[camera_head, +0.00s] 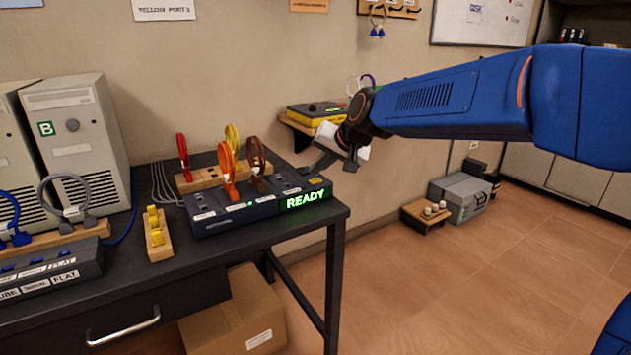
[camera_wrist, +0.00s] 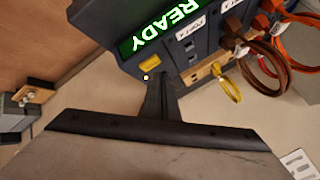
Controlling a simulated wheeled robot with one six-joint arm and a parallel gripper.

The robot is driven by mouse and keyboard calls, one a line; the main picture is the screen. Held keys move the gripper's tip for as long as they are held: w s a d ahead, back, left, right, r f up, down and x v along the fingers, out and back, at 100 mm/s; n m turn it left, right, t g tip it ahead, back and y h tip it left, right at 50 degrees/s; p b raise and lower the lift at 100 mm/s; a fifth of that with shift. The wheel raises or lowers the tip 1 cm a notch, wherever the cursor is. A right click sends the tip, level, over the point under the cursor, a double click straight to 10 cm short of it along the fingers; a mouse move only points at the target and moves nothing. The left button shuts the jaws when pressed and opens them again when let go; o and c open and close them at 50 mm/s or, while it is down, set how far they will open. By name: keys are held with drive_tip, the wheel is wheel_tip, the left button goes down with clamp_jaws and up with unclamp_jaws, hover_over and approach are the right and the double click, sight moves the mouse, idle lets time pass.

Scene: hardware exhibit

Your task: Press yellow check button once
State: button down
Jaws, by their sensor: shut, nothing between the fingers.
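The yellow check button (camera_head: 316,181) is a small block on top of the dark console (camera_head: 235,222), at its right end above a green READY display (camera_head: 305,200). In the wrist view the yellow button (camera_wrist: 150,63) lies just beyond the fingertips, slightly to their left. My gripper (camera_head: 308,170) is shut and empty, reaching in from the right close to the button. In the wrist view my gripper (camera_wrist: 158,80) shows as one closed dark tip. I cannot tell whether it touches the console; a small gap seems to separate it from the button.
Orange (camera_head: 227,170), brown (camera_head: 256,165), red (camera_head: 183,157) and yellow (camera_head: 232,140) cable loops stand at the console and a wooden rack behind. A wooden block with yellow plugs (camera_head: 158,243) is left. A wall shelf with a yellow-black device (camera_head: 318,112) is behind my gripper.

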sight(318, 184)
drive_tip(key=shift+f, duration=0.1)
idle(0.3)
drive_tip(key=shift+f, duration=0.35)
drive_tip(key=shift+f, duration=0.4)
idle(1.0)
drive_tip(key=shift+r, duration=0.85)
drive_tip(key=shift+r, duration=0.1)
wheel_tip(318, 184, up, 5)
drive_tip(key=shift+f, duration=0.1)
idle(0.5)
idle(0.4)
